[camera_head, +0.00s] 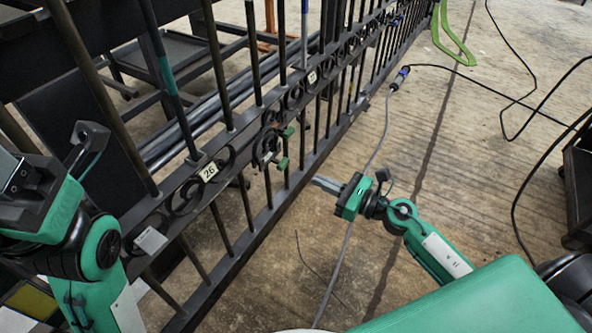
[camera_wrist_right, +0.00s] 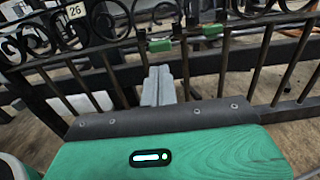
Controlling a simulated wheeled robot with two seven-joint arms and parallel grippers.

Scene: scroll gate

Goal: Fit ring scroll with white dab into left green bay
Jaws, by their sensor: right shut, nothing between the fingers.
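The black iron gate has a band of scrollwork (camera_head: 183,196). Two green pieces, an upper one (camera_head: 288,131) and a lower one (camera_head: 282,163), sit at a gap in the band; they also show in the wrist view, left (camera_wrist_right: 160,45) and right (camera_wrist_right: 212,29). I cannot make out a ring scroll with a white dab. My right gripper (camera_head: 326,185) is shut and empty, in front of the gate near the green pieces; its grey fingers (camera_wrist_right: 159,84) point at the bars. My left gripper (camera_head: 12,168) is at the left edge; its fingers are too unclear to read.
A white plate marked 26 (camera_head: 209,171) and another plate (camera_head: 311,77) are on the scroll band. A pale block (camera_head: 150,240) is on the gate at lower left. A cable (camera_head: 347,240) crosses the floor beside the gate. The concrete floor right of the gate is mostly open.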

